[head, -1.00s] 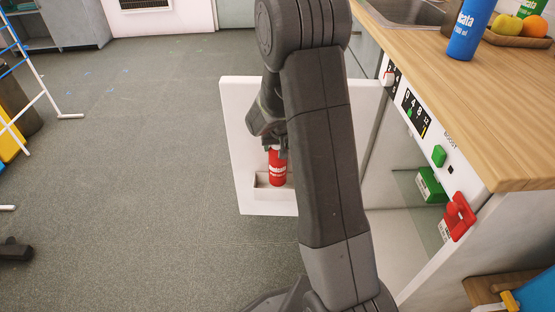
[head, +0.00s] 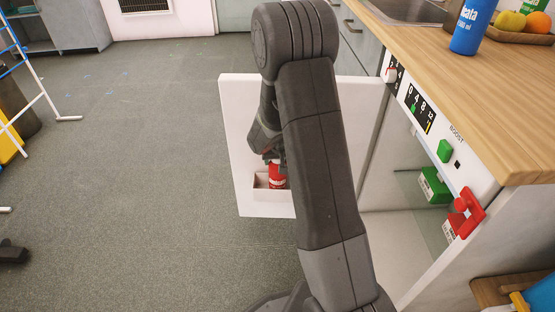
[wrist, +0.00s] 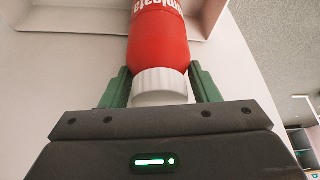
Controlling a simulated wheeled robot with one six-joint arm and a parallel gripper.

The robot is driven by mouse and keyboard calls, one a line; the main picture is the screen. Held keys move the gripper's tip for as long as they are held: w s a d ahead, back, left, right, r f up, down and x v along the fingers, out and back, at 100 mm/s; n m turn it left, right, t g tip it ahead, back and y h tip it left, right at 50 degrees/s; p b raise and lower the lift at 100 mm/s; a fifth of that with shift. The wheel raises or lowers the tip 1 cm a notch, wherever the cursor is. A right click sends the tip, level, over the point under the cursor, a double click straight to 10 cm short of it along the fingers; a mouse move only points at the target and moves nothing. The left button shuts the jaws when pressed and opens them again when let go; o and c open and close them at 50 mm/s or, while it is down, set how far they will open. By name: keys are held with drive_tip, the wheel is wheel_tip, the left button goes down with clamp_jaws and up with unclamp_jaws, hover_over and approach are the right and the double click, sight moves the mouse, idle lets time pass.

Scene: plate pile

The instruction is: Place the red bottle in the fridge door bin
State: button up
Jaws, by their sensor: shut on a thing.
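The red bottle (head: 277,175) is upright at the door bin (head: 262,181) on the inner side of the open white fridge door (head: 238,125). Its lower part is hidden behind the bin's front wall. My gripper (head: 275,158) is above the bottle and shut on its top. In the wrist view the bottle (wrist: 158,40) shows its red body and white cap, with the green fingers of my gripper (wrist: 161,88) on either side of the cap. The bin's wall (wrist: 75,18) shows behind the bottle there. Whether the bottle touches the bin floor is hidden.
The fridge interior (head: 405,195) is open at right, with a green box (head: 433,185) on a glass shelf. The wooden counter (head: 480,105) above holds a blue bottle (head: 472,27) and a fruit tray (head: 515,38).

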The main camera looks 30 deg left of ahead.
drive_tip(key=o, duration=1.7)
drive_tip(key=shift+f, duration=0.1)
drive_tip(key=shift+r+p, duration=0.35)
drive_tip(key=shift+r, duration=0.15)
drive_tip(key=p+v, duration=0.3)
drive_tip(key=v, duration=0.8)
drive_tip(key=shift+s+d+r, duration=0.1)
drive_tip(key=shift+s+d, duration=0.05)
